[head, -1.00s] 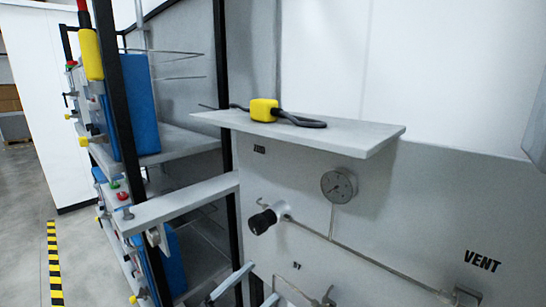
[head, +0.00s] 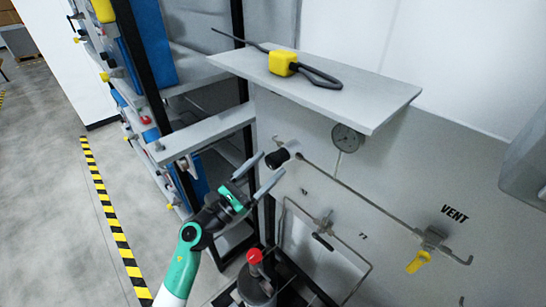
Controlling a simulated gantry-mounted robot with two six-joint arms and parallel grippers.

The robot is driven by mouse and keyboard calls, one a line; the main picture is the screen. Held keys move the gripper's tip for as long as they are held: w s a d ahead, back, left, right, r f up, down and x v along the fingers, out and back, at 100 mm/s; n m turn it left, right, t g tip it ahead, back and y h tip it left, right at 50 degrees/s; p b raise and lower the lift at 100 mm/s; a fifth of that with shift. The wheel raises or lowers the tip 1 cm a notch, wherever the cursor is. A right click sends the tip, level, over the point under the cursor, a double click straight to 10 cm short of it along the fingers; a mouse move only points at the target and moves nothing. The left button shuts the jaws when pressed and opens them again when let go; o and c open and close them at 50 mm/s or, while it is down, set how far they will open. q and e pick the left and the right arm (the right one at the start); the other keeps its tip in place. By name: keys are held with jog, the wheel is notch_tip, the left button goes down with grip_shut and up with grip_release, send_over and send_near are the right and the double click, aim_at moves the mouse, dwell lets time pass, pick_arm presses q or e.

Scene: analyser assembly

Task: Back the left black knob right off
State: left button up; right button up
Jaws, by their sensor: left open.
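The black knob (head: 277,158) sticks out of the grey panel at the left end of a thin metal tube. My left gripper (head: 272,164) comes up from the lower left. It is open, with its two fingertips near the knob and pointing toward it. Nothing shows held between the fingers. I cannot tell whether the fingertips are beside the knob or still short of it in depth. My right gripper is not in view.
A shelf (head: 330,92) with a yellow box (head: 283,63) and dark cable juts out above the knob. A gauge (head: 347,138) and a yellow-handled valve (head: 418,262) lie right. A red-topped canister (head: 257,285) stands below. A bracket arm (head: 205,134) is at left.

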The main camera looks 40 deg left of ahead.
pick_arm(q)
jog(key=shift+x, duration=1.4)
grip_shut()
jog(key=shift+n, duration=0.3)
